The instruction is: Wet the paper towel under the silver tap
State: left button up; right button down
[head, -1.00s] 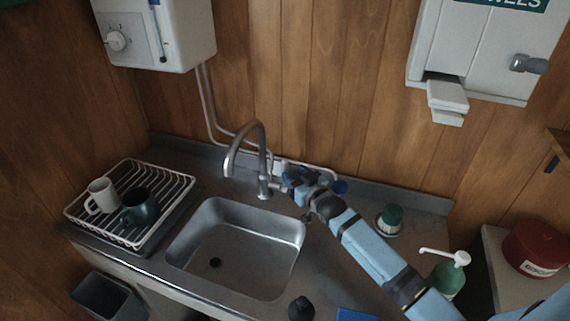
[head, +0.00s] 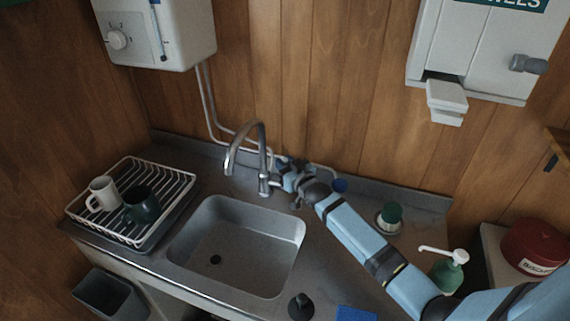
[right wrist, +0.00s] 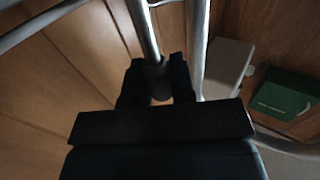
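The silver tap (head: 262,155) stands behind the steel sink, its curved spout arching over the basin. No water shows under the spout. My right gripper (head: 283,170) is at the tap's right side, close to its base and lever. In the right wrist view, the dark fingers (right wrist: 158,84) are a little apart, with the end of a metal rod (right wrist: 148,38) between them; whether they grip it I cannot tell. A white towel dispenser (head: 480,50) hangs on the wall at the upper right. My left gripper is not in view.
The sink basin (head: 238,248) is empty. A white dish rack (head: 164,176) with two mugs stands left of it.

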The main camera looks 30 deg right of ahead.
jog(key=shift+s+a+f+b, duration=0.2)
jog(key=shift+a+f+b, duration=0.05)
jog(key=shift+b, duration=0.15)
jog(key=shift+s+a+n+t+b, duration=0.2)
jog(key=shift+n+t+b, duration=0.1)
jog(key=shift+n, duration=0.2)
jog(key=shift+r, duration=0.25)
jog(key=c, duration=1)
grip_release()
jog(key=shift+o, duration=0.2)
jog(key=s+d+f+b, duration=0.1)
jog(key=s, duration=1.2)
jog(key=shift+s+d, duration=0.2)
jog(key=shift+s, duration=0.15)
